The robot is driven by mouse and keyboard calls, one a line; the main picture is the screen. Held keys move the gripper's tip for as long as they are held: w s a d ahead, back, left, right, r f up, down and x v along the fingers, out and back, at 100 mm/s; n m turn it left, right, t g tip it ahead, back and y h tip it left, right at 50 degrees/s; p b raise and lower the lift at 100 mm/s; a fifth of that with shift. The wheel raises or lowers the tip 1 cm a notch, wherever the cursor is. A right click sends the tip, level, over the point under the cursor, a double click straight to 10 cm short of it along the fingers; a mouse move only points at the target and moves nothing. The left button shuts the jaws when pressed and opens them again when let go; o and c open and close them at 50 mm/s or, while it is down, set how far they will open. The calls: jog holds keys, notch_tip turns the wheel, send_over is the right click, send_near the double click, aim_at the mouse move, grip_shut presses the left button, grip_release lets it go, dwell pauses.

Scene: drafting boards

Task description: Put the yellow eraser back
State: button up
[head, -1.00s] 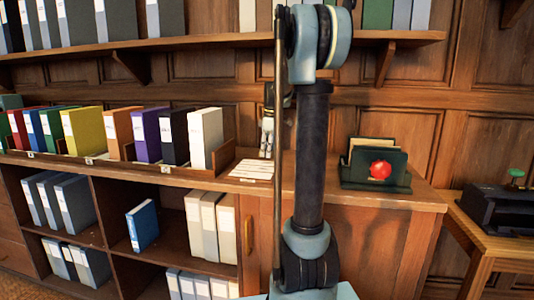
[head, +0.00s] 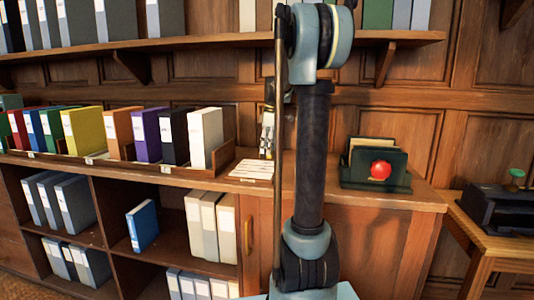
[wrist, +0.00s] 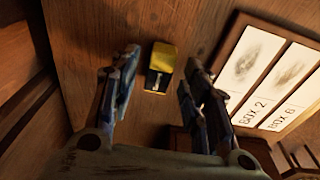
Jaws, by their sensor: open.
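The yellow eraser (wrist: 160,67), a small block with a dark band and a pale patch, lies on the wooden surface in the wrist view. My gripper (wrist: 160,82) is open, with one finger on each side of the eraser in the picture. Neither finger appears to touch it, and the height gap is hard to judge. In the head view my gripper (head: 268,132) is partly hidden behind my own arm, above the cabinet top. I cannot make out the eraser in the head view.
A framed label card (wrist: 262,75) lies right of the eraser; it also shows in the head view (head: 252,170). A row of coloured binders (head: 146,135) stands to the left. A dark green holder with a red round front (head: 352,176) stands to the right.

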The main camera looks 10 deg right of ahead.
notch_tip(320, 180, up, 10)
jog(key=d, duration=0.1)
jog(key=shift+s, duration=0.3)
